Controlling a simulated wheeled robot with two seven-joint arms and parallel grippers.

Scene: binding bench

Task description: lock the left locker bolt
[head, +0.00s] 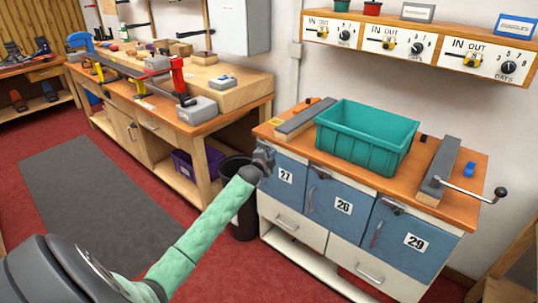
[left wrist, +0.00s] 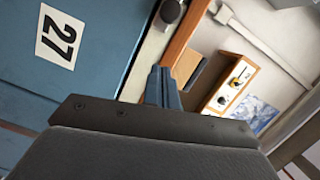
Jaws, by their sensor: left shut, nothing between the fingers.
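The left locker door (head: 291,184), blue and numbered 27, is at the left end of the cabinet, and it also fills the left of the left wrist view (left wrist: 75,85). It looks closed. My left gripper (head: 264,157) is at the upper left corner of this door, and its shut, empty fingers show in the left wrist view (left wrist: 162,80). A dark grey rounded piece (left wrist: 172,12), probably part of the bolt, shows just beyond the fingertips near the cream frame. In the head view my gripper hides the bolt, so I cannot tell its position. My right gripper is not in view.
A teal crate (head: 366,138) and a grey bar with a crank handle (head: 440,170) stand on the wooden cabinet top. Blue middle (head: 340,190) and right (head: 400,245) locker doors lie to the right. A black bin (head: 240,220) stands left of the cabinet.

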